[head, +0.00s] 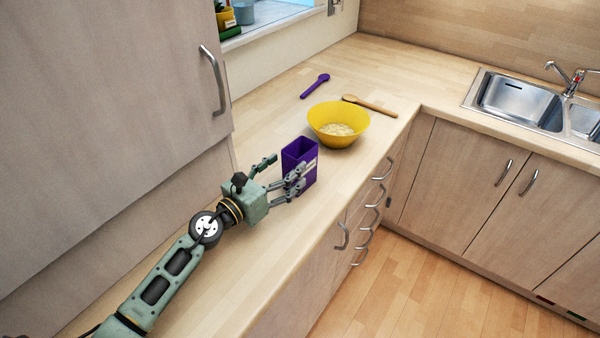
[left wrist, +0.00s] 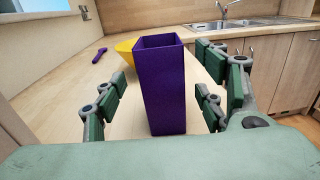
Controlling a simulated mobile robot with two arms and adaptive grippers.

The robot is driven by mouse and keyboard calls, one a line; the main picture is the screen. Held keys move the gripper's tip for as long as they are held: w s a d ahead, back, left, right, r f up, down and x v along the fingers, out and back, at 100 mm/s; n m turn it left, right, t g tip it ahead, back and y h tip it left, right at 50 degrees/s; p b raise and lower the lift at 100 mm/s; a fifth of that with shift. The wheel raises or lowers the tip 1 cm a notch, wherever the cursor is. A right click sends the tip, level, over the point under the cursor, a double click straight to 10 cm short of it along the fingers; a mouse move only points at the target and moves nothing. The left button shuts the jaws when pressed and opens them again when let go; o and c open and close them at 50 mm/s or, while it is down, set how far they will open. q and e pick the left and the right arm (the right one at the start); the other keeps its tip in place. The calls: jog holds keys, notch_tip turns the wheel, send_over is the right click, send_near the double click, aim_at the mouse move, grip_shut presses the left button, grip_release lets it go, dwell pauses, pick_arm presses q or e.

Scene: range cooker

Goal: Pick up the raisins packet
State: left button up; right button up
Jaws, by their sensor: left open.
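The raisins packet is a purple, open-topped box (head: 301,160) standing upright on the wooden counter, with a pale label on one side. My left gripper (head: 283,172) is open right at the packet, with fingers on either side of it. In the left wrist view the packet (left wrist: 164,88) stands between the open fingers (left wrist: 160,100). I cannot tell whether any finger touches it. The packet's base is partly hidden behind the fingers in the head view. My right gripper is not in view.
A yellow bowl (head: 339,125) with pale contents stands just behind the packet. A purple spoon (head: 314,86) and a wooden spoon (head: 369,103) lie beyond. A tall cabinet (head: 110,120) borders the counter on the left. A sink (head: 517,98) is at the right. The near counter is clear.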

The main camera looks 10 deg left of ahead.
aim_at(303, 148)
pick_arm(q)
jog(key=shift+w+d+r, duration=0.1)
jog(key=shift+w+d, duration=0.15)
jog(key=shift+w, duration=0.1)
jog(key=x, duration=0.5)
jog(key=shift+w+d, duration=0.15)
jog(key=shift+w, duration=0.1)
jog(key=shift+s, duration=0.1)
jog(key=shift+c, duration=0.4)
jog(key=c, duration=1.2)
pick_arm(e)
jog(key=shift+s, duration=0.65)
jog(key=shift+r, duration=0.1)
